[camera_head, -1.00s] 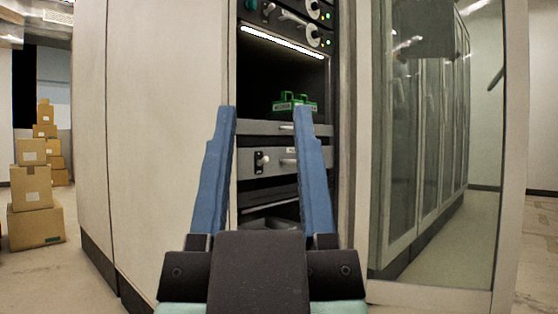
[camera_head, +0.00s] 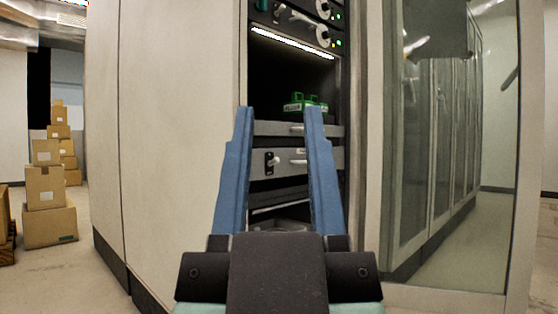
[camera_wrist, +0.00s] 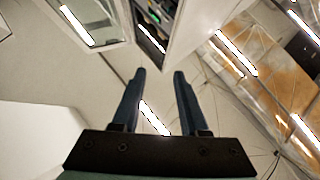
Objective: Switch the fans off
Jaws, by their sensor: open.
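An open equipment rack stands in the middle of the head view. A grey panel (camera_head: 283,164) in it carries a small black switch plate (camera_head: 271,163) with a light toggle and, to the right, a pale handle. Its label is too small to read. A dark panel (camera_head: 298,14) above has knobs, levers and green lights. I cannot tell which control is for the fans. My gripper (camera_head: 279,112) has two blue fingers spread wide, with nothing between them. They overlap the rack in the picture, apparently in front of it. In the wrist view, my gripper (camera_wrist: 160,72) points at ceiling and cabinet tops.
A green item (camera_head: 306,104) sits on a rack shelf under a light strip (camera_head: 292,42). A glass door (camera_head: 430,150) stands open at right. A plain cabinet side (camera_head: 180,150) is at left. Cardboard boxes (camera_head: 50,222) are stacked far left, with clear floor before them.

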